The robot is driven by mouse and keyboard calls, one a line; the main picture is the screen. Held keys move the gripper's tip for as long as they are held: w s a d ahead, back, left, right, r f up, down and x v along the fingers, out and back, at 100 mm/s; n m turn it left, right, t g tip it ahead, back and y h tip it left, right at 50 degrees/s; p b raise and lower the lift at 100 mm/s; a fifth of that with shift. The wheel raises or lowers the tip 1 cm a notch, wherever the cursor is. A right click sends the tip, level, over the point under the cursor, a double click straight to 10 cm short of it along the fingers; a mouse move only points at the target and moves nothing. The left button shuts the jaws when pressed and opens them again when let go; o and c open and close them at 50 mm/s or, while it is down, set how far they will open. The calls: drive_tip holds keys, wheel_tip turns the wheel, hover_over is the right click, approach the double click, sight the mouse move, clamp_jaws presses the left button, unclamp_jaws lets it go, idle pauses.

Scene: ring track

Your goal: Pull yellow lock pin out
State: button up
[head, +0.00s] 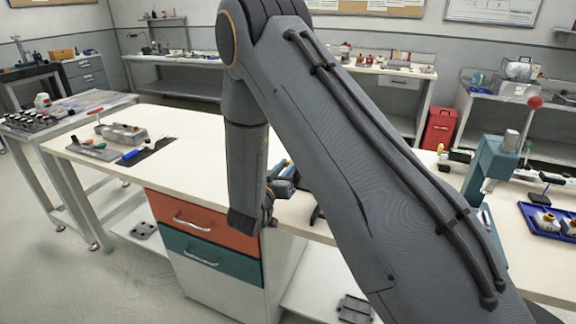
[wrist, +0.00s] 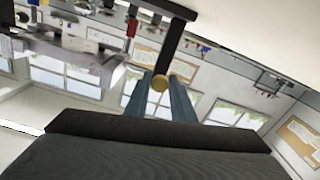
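In the wrist view, the yellow lock pin (wrist: 159,83) shows as a small round yellow end between the tips of my gripper (wrist: 159,90). The two blue-grey fingers stand on either side of it and seem to touch it, with a narrow gap between them nearer the palm. A dark bar (wrist: 172,48) runs from just behind the pin to the top of the picture. In the head view, my arm hides the pin and most of my gripper. A blue device (head: 284,180) shows partly beside my arm on the workbench.
The light workbench (head: 210,146) has an orange drawer (head: 195,218) and a teal drawer (head: 205,258). Tools lie at its left end. A teal press (head: 492,160) and a blue tray (head: 548,222) stand at the right. In the wrist view, a metal fixture (wrist: 85,55) is close at upper left.

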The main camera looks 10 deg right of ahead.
drive_tip(key=shift+o, duration=1.4)
drive_tip(key=b+v, duration=0.1)
drive_tip(key=v, duration=0.7)
